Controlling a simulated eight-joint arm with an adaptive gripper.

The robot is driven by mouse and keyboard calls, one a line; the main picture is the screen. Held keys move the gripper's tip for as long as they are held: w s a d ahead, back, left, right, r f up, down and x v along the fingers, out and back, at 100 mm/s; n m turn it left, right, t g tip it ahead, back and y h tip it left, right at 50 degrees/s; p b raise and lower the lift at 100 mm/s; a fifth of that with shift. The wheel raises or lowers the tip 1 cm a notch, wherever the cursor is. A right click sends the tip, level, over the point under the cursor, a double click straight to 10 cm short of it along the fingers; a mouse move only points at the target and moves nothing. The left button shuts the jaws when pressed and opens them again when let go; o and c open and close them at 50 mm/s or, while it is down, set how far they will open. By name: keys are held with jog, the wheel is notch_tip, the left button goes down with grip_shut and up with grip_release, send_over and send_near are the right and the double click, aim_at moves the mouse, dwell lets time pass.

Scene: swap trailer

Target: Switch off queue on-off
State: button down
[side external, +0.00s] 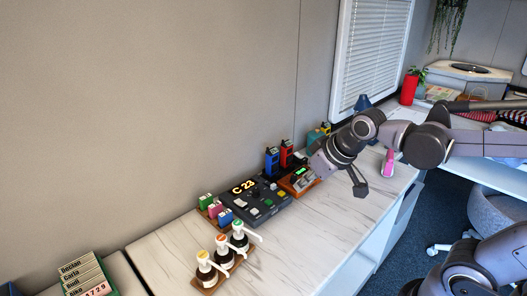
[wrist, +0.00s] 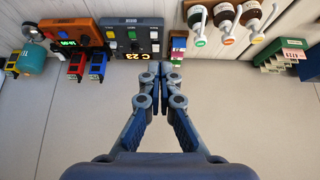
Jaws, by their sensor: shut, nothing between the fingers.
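The dark queue console (side external: 268,208) sits on the counter against the wall, its lit display reading "C 23". In the wrist view the console (wrist: 113,38) is at the top, left of centre, with several coloured buttons and small controls. Which of them is the on-off switch is too small to tell. My gripper (side external: 360,190) is shut and empty, above the counter to the right of the console. In the wrist view its fingertips (wrist: 160,75) are together, below and right of the console in the picture and apart from it.
A wooden device with a green display (side external: 299,181) adjoins the console. Blue (side external: 272,159) and red (side external: 287,153) handsets stand behind. Coloured blocks (side external: 216,210) and pump bottles (side external: 223,250) are left and in front. A pink bottle (side external: 388,163) stands right. The front counter (side external: 310,235) is clear.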

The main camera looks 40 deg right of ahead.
jog(key=w+f, duration=0.3)
jog(key=w, duration=0.7)
jog(key=w+d+f+g, duration=0.1)
jog(key=w+f, duration=0.2)
jog(key=w, duration=0.8)
jog(key=shift+d+g, duration=0.2)
jog(key=shift+g, duration=0.1)
jog(key=shift+f, duration=0.15)
send_over(241, 203)
notch_tip(241, 203, down, 9)
jog(key=shift+f, duration=0.15)
jog(key=shift+s+f, duration=0.3)
jog(key=shift+f, duration=0.25)
jog(key=shift+s+f, duration=0.25)
jog(key=shift+f, duration=0.25)
jog(key=shift+s+f, duration=0.25)
jog(key=shift+f, duration=0.45)
